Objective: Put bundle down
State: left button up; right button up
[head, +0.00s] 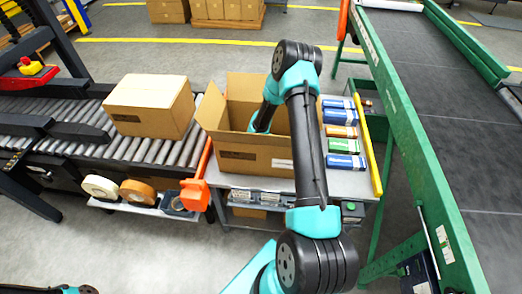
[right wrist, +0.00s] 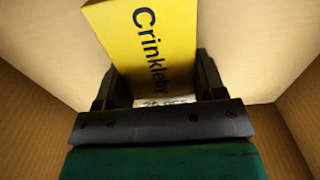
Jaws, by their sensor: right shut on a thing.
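The bundle (right wrist: 165,45) is a yellow block marked "Crinkleby" in dark letters. In the right wrist view it sits between the two black fingers of my right gripper (right wrist: 155,85), which is shut on it. Brown cardboard walls surround both. In the head view my right arm reaches down into the open cardboard box (head: 251,157), and its walls hide the gripper and the bundle. I cannot tell whether the bundle touches the box floor. A small part of my left arm shows at the bottom left; its gripper is out of view.
A closed carton (head: 150,105) sits on the roller conveyor (head: 60,108) left of the open box. Several coloured packs (head: 340,131) lie right of the box, beside a yellow rail (head: 368,150). A green-framed belt (head: 450,110) runs along the right. Tape rolls (head: 137,191) sit below the conveyor.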

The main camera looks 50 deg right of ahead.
jog(key=o, duration=1)
jog(key=shift+f, duration=0.1)
notch_tip(320, 180, up, 12)
jog(key=shift+r, duration=0.15)
dwell(0.3)
